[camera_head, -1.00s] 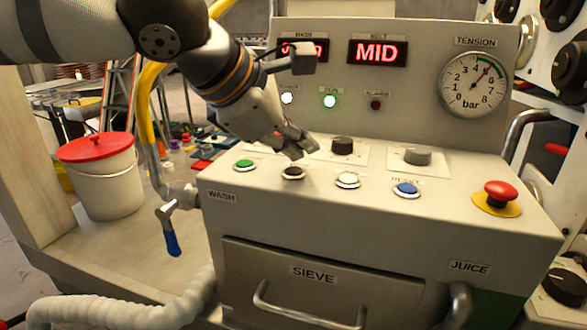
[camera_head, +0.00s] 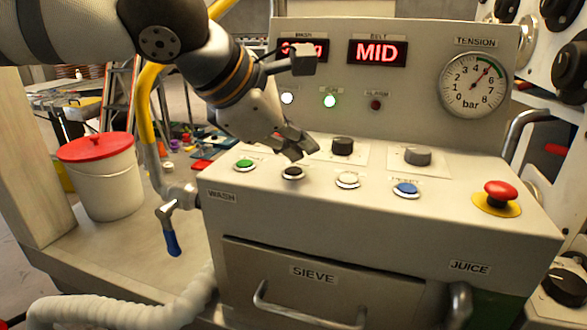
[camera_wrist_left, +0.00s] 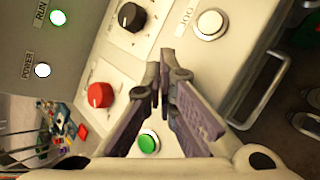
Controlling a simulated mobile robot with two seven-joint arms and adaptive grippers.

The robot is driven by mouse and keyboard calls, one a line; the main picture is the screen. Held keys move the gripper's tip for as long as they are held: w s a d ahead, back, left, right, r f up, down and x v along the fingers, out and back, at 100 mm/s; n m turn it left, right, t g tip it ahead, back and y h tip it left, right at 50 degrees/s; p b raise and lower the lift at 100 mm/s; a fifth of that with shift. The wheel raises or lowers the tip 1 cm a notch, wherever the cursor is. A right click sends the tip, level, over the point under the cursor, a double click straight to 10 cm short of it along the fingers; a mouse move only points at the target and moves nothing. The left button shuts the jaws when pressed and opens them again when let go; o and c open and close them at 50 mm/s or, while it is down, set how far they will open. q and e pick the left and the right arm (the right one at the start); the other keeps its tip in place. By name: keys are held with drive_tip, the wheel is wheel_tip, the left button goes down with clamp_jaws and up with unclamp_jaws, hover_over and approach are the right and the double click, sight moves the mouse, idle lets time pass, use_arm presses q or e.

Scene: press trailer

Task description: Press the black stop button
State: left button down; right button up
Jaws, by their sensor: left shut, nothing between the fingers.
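The black stop button (camera_head: 293,172) sits in a pale ring on the sloping panel, between the green button (camera_head: 244,165) and the white button (camera_head: 347,180). My left gripper (camera_head: 300,153) is shut and empty, with its fingertips close above and just behind the black button in the head view. I cannot tell whether they touch it. In the left wrist view the gripper's fingertips (camera_wrist_left: 160,92) are together and hide the black button. The green button (camera_wrist_left: 149,143) and the white button (camera_wrist_left: 209,25) show on either side there. My right gripper is not in view.
A blue button (camera_head: 406,190) and a red emergency button (camera_head: 500,195) lie further right. A black knob (camera_head: 342,145) and a grey knob (camera_head: 417,155) stand behind the buttons. A red knob (camera_wrist_left: 100,95) is near my fingers. The RUN lamp (camera_head: 329,101) glows green.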

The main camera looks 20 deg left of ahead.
sight(296, 172)
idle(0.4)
use_arm(q)
drive_tip(key=shift+f, duration=0.45)
drive_tip(key=shift+f, duration=0.45)
idle(0.5)
drive_tip(key=shift+r, duration=0.85)
drive_tip(key=shift+r, duration=2.55)
